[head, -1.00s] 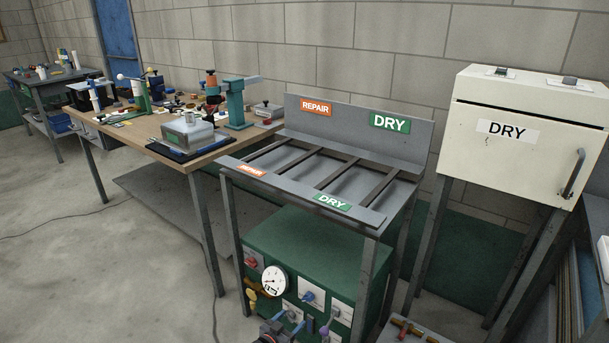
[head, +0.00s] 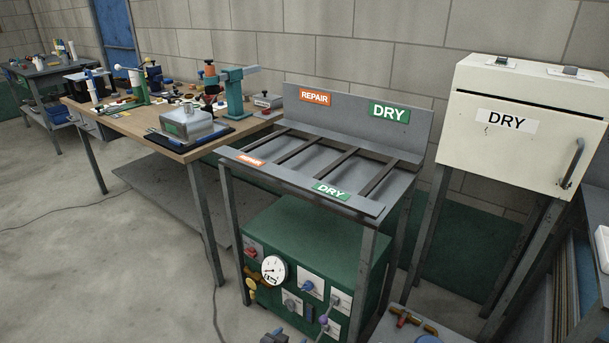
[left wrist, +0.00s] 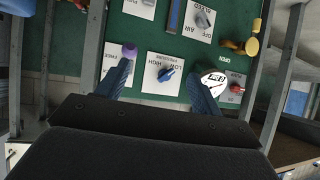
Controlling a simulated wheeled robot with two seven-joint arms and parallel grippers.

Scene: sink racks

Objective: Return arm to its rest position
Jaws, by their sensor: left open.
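My left gripper (left wrist: 162,72) is open and empty in the left wrist view, its two dark blue fingers spread apart. It faces the green test panel (left wrist: 150,38). A blue pressure knob (left wrist: 166,74) shows between the fingers, a purple knob (left wrist: 129,50) by the left fingertip and a white gauge (left wrist: 213,79) by the right one. I cannot tell whether the fingers touch anything. In the head view only a small dark part of the left gripper (head: 275,338) shows at the bottom edge, below the green cabinet (head: 310,238). My right gripper is not in view.
A grey rack (head: 283,213) with empty slots and REPAIR and DRY labels stands above the cabinet. A white DRY box (head: 530,165) stands right. A cluttered wooden bench (head: 125,122) is left. Brass fittings (head: 408,319) lie low right.

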